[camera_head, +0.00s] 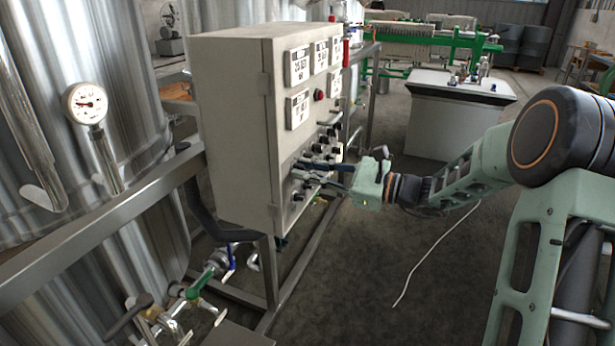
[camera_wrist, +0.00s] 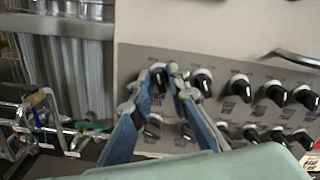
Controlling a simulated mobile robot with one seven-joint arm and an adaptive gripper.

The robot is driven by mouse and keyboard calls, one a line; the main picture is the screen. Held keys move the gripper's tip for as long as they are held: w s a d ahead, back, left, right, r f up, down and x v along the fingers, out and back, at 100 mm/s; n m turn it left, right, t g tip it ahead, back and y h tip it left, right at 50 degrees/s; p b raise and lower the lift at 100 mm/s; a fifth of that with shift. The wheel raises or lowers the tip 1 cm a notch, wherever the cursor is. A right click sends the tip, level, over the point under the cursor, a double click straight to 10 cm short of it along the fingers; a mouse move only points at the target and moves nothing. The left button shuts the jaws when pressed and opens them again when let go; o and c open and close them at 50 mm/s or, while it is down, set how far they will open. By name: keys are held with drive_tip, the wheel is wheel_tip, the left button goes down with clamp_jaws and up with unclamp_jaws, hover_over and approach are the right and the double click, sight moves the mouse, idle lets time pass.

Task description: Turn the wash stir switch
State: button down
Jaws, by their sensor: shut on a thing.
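The grey control cabinet (camera_head: 232,130) carries rows of black rotary switches on its front panel (camera_wrist: 225,66). In the wrist view, my gripper (camera_wrist: 159,76) has its two blue-grey fingers on either side of the top-left switch (camera_wrist: 159,79), shut on it. The label below that switch is partly hidden by the fingers and too small to read, so I cannot confirm it is the wash stir switch. In the head view, my gripper (camera_head: 298,169) reaches the lower part of the panel from the right; its fingertips are hard to make out among the switches.
More switches, such as one to the right (camera_wrist: 241,88), sit close beside and below the fingers. A metal handle (camera_wrist: 292,58) sticks out at the upper right. Steel tanks (camera_head: 85,160) and a rail stand left of the cabinet. The floor (camera_head: 400,260) in front is mostly clear.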

drive_tip(key=shift+f+n+b, duration=0.1)
drive_tip(key=shift+n+b, duration=0.25)
drive_tip(key=shift+n, duration=0.25)
drive_tip(key=c, duration=2.1)
unclamp_jaws()
drive_tip(key=v, duration=1.2)
